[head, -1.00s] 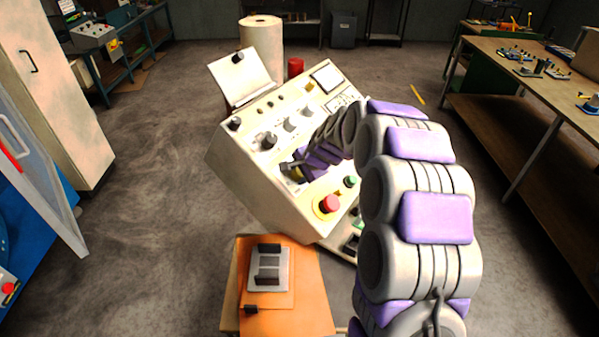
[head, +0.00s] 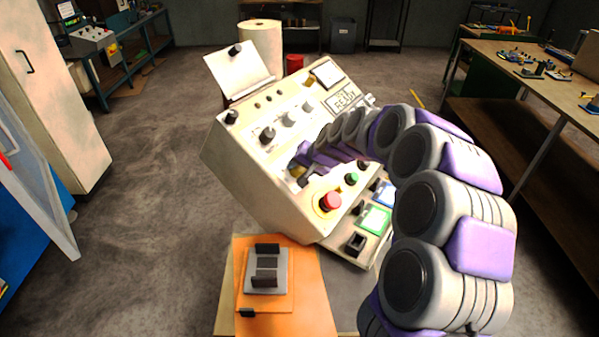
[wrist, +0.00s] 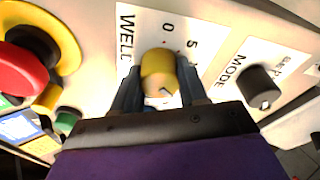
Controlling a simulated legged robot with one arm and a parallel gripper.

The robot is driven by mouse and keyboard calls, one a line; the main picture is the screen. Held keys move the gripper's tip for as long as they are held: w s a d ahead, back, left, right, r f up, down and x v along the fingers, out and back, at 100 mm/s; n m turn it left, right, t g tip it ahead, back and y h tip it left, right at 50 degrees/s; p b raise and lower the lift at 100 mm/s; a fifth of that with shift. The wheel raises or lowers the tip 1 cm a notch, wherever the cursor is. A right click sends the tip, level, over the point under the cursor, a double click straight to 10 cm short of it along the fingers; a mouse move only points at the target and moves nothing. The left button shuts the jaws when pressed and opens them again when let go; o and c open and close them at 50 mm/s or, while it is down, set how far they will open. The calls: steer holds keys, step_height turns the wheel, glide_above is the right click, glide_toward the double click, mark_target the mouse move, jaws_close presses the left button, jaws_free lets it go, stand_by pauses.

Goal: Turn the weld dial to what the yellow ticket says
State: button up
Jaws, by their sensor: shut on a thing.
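The weld dial is a yellow round knob (wrist: 158,66) beside the printed word WELD, with the digits 0 and 5 above it in the wrist view. My gripper (wrist: 160,87) has a finger on each side of the knob and is shut on it. A light pointer mark shows on the knob's near side, partly hidden. In the head view my gripper (head: 299,173) is at the sloped face of the cream console (head: 240,165), and the dial is mostly hidden there. A small yellow patch (head: 308,107) is higher on the console; no writing on it is readable.
A red stop button (wrist: 22,68) and a green button (wrist: 68,120) lie left of the dial. A black MODE knob (wrist: 260,86) is to the right. An orange board (head: 305,305) with a grey fixture (head: 267,272) stands in front of the console. Open floor lies left.

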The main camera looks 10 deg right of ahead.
steer(key=shift+r+n+b, duration=0.15)
steer(key=shift+n+b, duration=0.2)
steer(key=shift+n, duration=0.25)
steer(key=o, duration=0.9)
steer(key=shift+o, duration=0.7)
steer(key=shift+d, duration=0.1)
steer(key=shift+s, duration=0.1)
steer(key=p+v, duration=0.3)
steer(key=v, duration=1.4)
steer(key=shift+d, duration=0.25)
